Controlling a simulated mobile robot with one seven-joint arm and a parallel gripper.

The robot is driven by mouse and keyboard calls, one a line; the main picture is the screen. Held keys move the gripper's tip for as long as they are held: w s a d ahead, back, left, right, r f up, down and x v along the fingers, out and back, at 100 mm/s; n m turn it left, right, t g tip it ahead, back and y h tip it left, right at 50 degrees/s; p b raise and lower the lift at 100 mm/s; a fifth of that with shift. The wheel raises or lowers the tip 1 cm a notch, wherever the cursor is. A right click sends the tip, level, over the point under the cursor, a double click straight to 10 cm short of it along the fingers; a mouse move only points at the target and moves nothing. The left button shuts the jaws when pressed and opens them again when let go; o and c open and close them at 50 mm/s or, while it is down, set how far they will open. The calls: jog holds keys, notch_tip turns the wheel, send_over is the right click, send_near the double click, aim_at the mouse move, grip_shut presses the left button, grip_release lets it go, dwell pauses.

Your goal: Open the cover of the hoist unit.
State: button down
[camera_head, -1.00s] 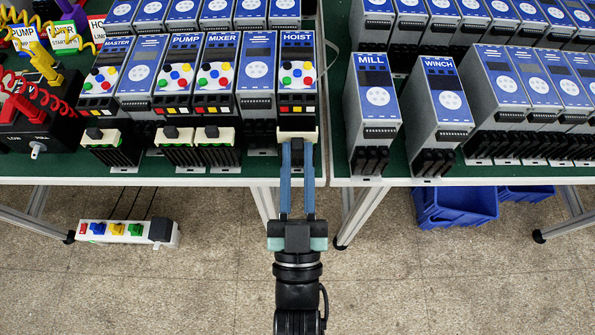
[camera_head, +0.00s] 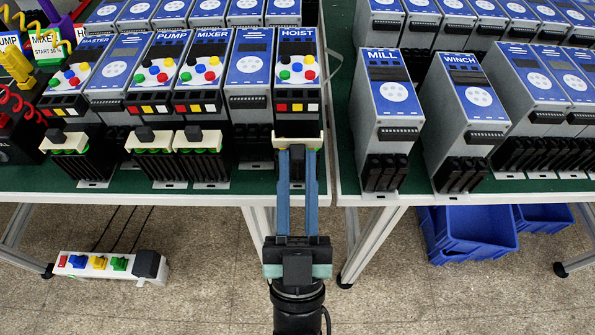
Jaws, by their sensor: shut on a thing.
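The hoist unit (camera_head: 297,45) is labelled HOIST and stands at the right end of its row, near the front edge of the left table. Its face carries coloured buttons. At its lower front is a cream cover (camera_head: 313,142). My gripper (camera_head: 298,152) reaches it from the front with two long blue fingers. The fingertips are at the cover and are shut on its dark tab, which shows between them. The tips hide part of the cover and the terminals below it. I cannot tell how far the cover is tilted.
The mixer unit (camera_head: 208,45) and pump unit (camera_head: 163,50) stand to the left with similar cream covers. The mill unit (camera_head: 388,85) stands across a table gap to the right. A power strip (camera_head: 108,265) and blue bins (camera_head: 470,230) lie on the floor.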

jog(key=shift+r, duration=0.15)
jog(key=c, duration=0.8)
grip_release()
jog(key=shift+o, duration=0.2)
jog(key=b+v, duration=0.1)
jog(key=v, duration=1.2)
